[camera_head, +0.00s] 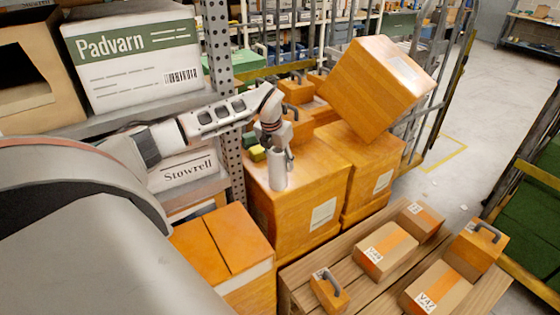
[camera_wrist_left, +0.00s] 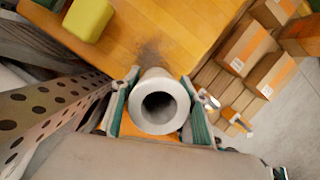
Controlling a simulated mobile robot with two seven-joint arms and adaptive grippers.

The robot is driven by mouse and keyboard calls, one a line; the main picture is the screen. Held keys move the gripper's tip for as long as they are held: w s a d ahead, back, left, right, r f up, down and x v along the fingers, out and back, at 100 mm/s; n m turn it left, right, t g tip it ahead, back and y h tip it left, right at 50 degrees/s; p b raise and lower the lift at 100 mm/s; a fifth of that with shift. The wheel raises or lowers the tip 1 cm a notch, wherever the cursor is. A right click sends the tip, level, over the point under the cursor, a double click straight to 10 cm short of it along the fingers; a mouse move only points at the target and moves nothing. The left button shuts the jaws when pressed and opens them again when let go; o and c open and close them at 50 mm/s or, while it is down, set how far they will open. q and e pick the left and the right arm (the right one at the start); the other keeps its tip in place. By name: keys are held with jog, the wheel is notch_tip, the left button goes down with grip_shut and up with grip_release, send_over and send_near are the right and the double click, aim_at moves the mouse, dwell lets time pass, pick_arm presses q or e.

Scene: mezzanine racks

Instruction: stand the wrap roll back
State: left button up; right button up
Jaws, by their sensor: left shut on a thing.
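The wrap roll is a pale grey-white tube (camera_head: 277,172) at the near part of an orange box's top (camera_head: 318,172), beside the perforated rack post. It looks upright in the head view. Its lower end is at the box top; I cannot tell whether it touches. In the left wrist view I look onto the open end of the roll (camera_wrist_left: 160,124), with its dark hollow core. My left gripper (camera_head: 274,150) is shut on the roll from above, a finger on either side of it. My right gripper is not in view.
A yellow block (camera_head: 258,153) lies close left of the roll, with a green one behind. The perforated post (camera_head: 222,75) stands close left. A large orange box (camera_head: 377,85) sits tilted behind. A wooden pallet (camera_head: 300,272) with several cartons is at front right.

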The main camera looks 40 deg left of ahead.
pick_arm(q)
jog(key=shift+f, duration=0.1)
jog(key=o, duration=1.1)
jog(key=shift+c, duration=0.2)
jog(key=v, duration=1.2)
jog(key=shift+d, duration=0.1)
